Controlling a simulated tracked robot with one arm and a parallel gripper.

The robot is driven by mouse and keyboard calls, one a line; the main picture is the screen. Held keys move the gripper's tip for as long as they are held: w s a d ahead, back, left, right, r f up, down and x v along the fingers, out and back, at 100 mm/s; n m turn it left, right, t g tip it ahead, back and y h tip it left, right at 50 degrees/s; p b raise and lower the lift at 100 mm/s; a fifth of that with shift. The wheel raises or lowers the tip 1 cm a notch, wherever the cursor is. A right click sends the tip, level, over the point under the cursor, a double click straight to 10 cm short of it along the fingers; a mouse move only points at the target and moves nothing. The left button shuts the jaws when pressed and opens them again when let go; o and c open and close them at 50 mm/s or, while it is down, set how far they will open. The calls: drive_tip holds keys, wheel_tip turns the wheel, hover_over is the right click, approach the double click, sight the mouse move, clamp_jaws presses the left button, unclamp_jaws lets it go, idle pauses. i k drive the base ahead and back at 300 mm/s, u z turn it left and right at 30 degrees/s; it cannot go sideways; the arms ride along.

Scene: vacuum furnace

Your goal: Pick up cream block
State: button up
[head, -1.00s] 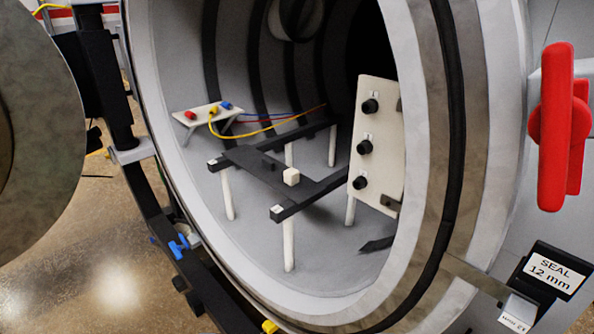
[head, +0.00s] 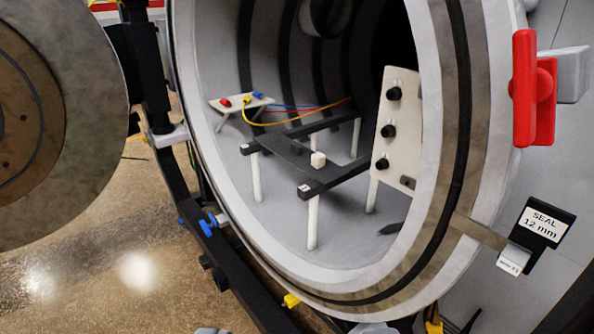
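The cream block (head: 318,159) is a small pale cube inside the open round furnace chamber. It sits on the dark flat plate of a black rack (head: 345,175) that stands on white legs. The block is upright and apart from the white knob panel to its right. My gripper's fingers cannot be made out in this view. A small grey shape shows at the bottom edge, and I cannot tell what it is.
The chamber's wide rim (head: 455,180) surrounds the opening. A white panel (head: 408,110) with black knobs stands right of the block. A small table with coloured plugs (head: 240,103) and wires is behind left. The round door (head: 60,130) hangs open at left. A red handle (head: 535,90) sticks out at right.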

sight(318, 160)
drive_tip(key=k, duration=0.2)
drive_tip(key=u, duration=1.3)
drive_tip(key=i, duration=2.3)
drive_tip(key=z, duration=2.25)
